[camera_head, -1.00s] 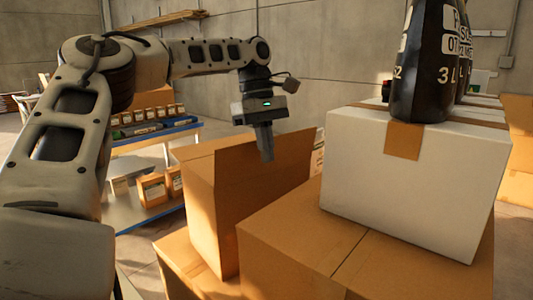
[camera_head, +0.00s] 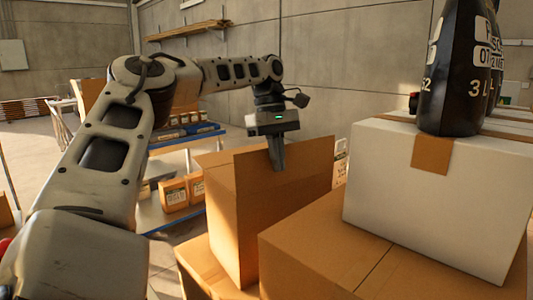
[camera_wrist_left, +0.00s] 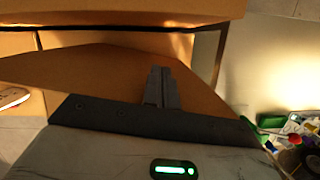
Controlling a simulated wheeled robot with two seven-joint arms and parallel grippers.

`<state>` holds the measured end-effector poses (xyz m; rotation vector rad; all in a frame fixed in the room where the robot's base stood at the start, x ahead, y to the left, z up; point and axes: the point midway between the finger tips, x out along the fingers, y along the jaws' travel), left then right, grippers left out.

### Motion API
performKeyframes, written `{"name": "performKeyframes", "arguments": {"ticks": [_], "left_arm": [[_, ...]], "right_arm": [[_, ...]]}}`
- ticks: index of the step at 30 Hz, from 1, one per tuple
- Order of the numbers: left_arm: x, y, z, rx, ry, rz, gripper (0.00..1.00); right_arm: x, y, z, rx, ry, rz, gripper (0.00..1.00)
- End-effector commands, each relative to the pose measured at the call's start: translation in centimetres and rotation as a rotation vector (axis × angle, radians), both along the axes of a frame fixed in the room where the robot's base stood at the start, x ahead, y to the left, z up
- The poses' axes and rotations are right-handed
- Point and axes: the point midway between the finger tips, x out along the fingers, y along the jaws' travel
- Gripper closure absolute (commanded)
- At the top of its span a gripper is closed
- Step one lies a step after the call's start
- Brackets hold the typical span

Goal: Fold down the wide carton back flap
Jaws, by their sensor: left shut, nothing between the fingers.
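The tall brown carton (camera_head: 225,205) stands in the middle of the head view, with a wide cardboard panel (camera_head: 308,172) rising at its top. I cannot tell for sure whether this panel is the back flap. My left gripper (camera_head: 278,166) points down, shut and empty, and its fingers overlap the panel's upper part. In the left wrist view the shut fingers (camera_wrist_left: 160,88) lie over a broad brown cardboard flap (camera_wrist_left: 85,72). Whether they touch it is unclear. The carton's inside is mostly hidden. My right gripper is not in view.
A white box (camera_head: 430,205) with a dark bottle (camera_head: 452,80) on top stands on a closed brown carton (camera_head: 335,255) at right. A blue-edged shelf rack (camera_head: 180,215) with small boxes is behind at left. A concrete wall closes the back.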

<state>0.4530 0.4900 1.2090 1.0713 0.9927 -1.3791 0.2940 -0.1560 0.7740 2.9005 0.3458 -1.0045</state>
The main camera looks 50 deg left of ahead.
Motion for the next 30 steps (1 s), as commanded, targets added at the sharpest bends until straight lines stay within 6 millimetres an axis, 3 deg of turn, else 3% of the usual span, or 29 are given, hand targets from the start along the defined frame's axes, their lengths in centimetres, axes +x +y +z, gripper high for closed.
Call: {"name": "performKeyframes", "arguments": {"ticks": [12,30], "left_arm": [[0.4,4.2,0.0,0.001,0.003,0.002,1.0],[0.6,6.9,-2.6,0.0,0.003,0.001,1.0]], "right_arm": [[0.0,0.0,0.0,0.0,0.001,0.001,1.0],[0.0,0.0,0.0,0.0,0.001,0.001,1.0]]}}
